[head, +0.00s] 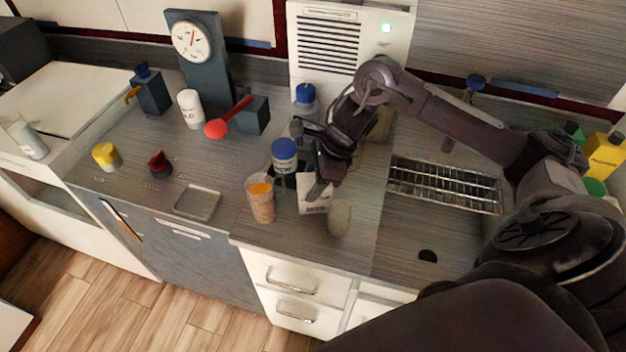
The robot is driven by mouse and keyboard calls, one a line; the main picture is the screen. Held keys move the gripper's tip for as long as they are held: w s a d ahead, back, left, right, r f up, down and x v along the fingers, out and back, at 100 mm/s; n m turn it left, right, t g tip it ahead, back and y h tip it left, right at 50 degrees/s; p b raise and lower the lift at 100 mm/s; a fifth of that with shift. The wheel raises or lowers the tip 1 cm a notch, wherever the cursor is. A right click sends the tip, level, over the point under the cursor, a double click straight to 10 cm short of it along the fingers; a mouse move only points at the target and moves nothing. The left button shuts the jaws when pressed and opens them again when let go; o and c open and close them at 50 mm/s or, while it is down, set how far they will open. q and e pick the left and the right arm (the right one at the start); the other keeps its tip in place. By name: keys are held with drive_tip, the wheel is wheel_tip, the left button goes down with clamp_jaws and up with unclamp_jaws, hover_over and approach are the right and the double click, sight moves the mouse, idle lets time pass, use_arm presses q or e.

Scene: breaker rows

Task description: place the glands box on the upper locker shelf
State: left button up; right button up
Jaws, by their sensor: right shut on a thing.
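My right gripper (312,172) reaches down over the counter from the right side. It is shut on a small white box with dark print (314,197), which fits the glands box, though its label is too small to read. The gripper's dark fingers cover the top of the box. I cannot tell whether the box touches the counter. The upper locker shelf cannot be made out in this view. My left gripper is not in view.
A blue-capped jar (285,156), a cup with orange contents (261,200) and a pale rounded object (339,219) crowd around the box. A sink rack (445,185) lies to the right. A metal tray (197,203) sits left on the counter (225,165).

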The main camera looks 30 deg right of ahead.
drive_tip(key=o, duration=1.1)
